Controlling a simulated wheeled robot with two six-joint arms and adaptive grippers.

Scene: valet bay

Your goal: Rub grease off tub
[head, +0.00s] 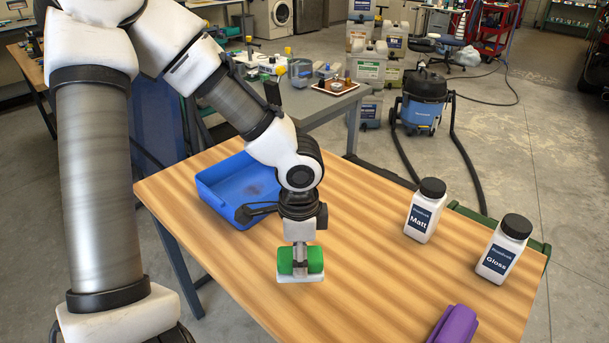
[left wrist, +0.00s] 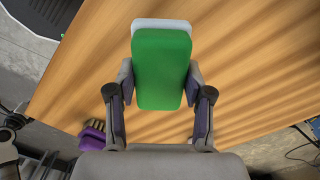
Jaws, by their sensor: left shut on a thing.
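A blue tub (head: 215,197) stands on the wooden table, with a dark grease smear (head: 256,189) on its inside floor. My left gripper (head: 300,262) is shut on a green block with a white lower layer, a scrubber (head: 315,261). It holds the scrubber to the right of and nearer than the tub, over the table; whether the scrubber touches the wood I cannot tell. The left wrist view shows the scrubber (left wrist: 161,65) between both fingers. Part of the tub is hidden behind my left arm. My right gripper is not in view.
On the wooden table (head: 370,250) stand a white bottle marked Matt (head: 421,215) and one marked Gloss (head: 498,258), both to the right. A purple thing (head: 455,325) lies at the near right edge. The table's middle is clear.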

